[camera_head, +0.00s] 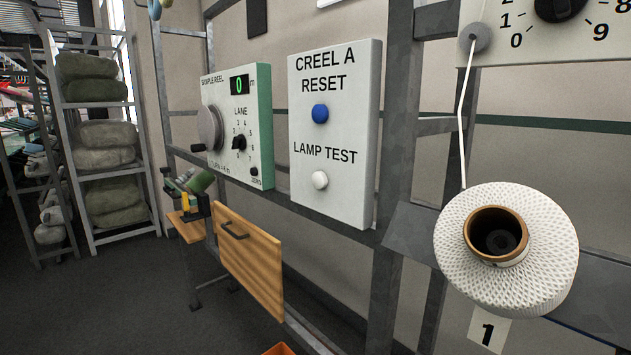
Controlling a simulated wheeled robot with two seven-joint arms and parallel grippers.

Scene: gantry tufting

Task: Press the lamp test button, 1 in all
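The lamp test button (320,180) is a small white round button under the words LAMP TEST. It sits low on a white panel (362,75) fixed to a grey metal frame. A blue button (320,113) sits above it under the words CREEL A RESET. Nothing covers the lamp test button, and I cannot tell from this view whether it is pressed. Neither of my grippers shows in the head view.
Left of the panel is a green-sided sample reel box (264,125) with a crank and dials. A wooden drawer front (250,265) stands below. A white yarn cone (455,235) juts out at the right. Shelves with rolled bundles (105,145) stand far left. Dark floor (120,300) is open.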

